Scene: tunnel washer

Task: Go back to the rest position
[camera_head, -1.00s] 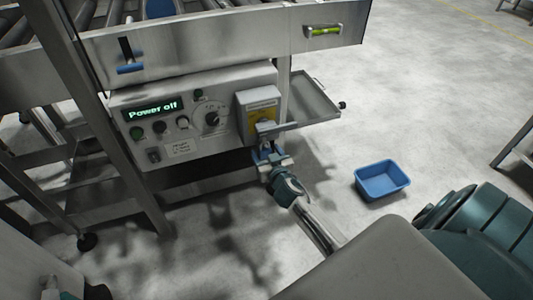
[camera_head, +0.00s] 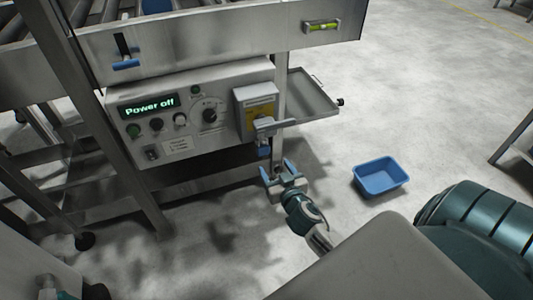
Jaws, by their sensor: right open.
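My right gripper (camera_head: 276,176) is open and empty, with blue fingertips. It is just below and in front of the grey switch box (camera_head: 257,97) with a yellow plate, apart from it. A grey handle (camera_head: 273,126) sticks out of the box, with a small blue piece hanging under it. The control panel (camera_head: 190,112) left of the box has a display (camera_head: 150,106) that reads "Power off". At the lower left edge only a small part of my other arm may show; my left gripper is not in view.
A metal side tray (camera_head: 305,103) juts out right of the switch box. A blue bin (camera_head: 380,176) stands on the floor to the right. A steel frame leg (camera_head: 95,115) stands at the left. The floor around the bin is clear.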

